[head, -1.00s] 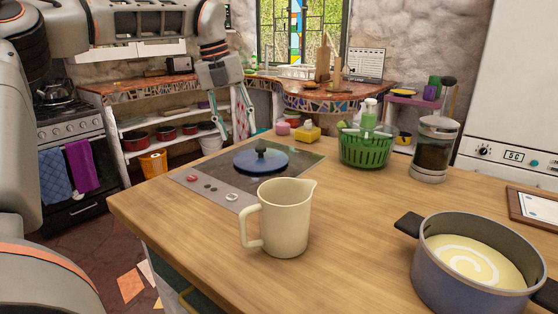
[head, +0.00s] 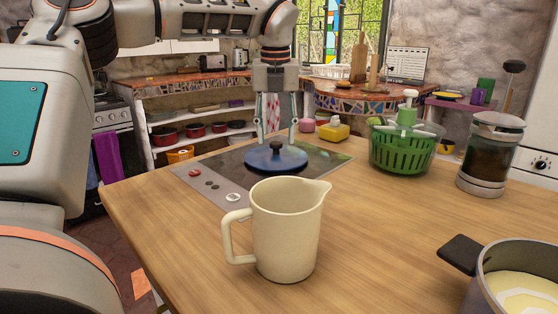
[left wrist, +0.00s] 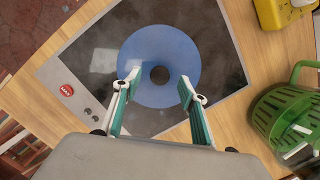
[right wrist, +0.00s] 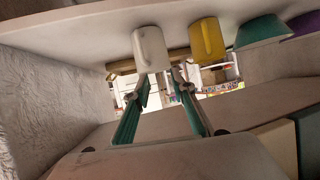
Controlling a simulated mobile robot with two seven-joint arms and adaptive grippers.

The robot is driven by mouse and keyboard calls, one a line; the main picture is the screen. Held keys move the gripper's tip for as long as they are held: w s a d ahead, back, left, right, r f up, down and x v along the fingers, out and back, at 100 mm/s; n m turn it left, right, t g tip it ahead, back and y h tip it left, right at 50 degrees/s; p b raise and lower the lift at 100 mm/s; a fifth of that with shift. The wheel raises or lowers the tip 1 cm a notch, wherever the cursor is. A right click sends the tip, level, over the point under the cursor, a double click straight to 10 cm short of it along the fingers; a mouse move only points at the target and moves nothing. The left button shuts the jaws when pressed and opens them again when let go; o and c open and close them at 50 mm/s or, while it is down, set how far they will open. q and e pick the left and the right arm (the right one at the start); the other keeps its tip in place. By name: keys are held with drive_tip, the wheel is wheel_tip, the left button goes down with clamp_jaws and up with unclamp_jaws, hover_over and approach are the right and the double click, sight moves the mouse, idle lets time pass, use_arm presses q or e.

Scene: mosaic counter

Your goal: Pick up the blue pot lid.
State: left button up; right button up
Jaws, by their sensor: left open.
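The blue pot lid (head: 275,160) with a dark knob lies on the dark cooktop (head: 228,171) set in the wooden counter. My left gripper (head: 277,135) is open above the lid, pointing down. In the left wrist view the lid (left wrist: 158,50) lies below, and the open left fingers (left wrist: 157,82) are on either side of its dark knob (left wrist: 159,75). I cannot tell the exact height gap. My right gripper (right wrist: 160,78) is open in the right wrist view, with a white mug and a yellow mug beyond it.
A cream pitcher (head: 287,232) stands in front of the cooktop. A green basket (head: 402,152) and a glass jar (head: 490,155) stand to the right. A yellow sponge holder (head: 321,131) is behind the cooktop. A pot (head: 515,280) is at the front right.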

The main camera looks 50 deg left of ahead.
use_arm(q)
wheel_tip(320, 180, down, 2)
drive_tip(key=shift+w+a, duration=0.15)
drive_tip(key=shift+r, duration=0.2)
clamp_jaws()
drive_tip(key=shift+r, duration=0.1)
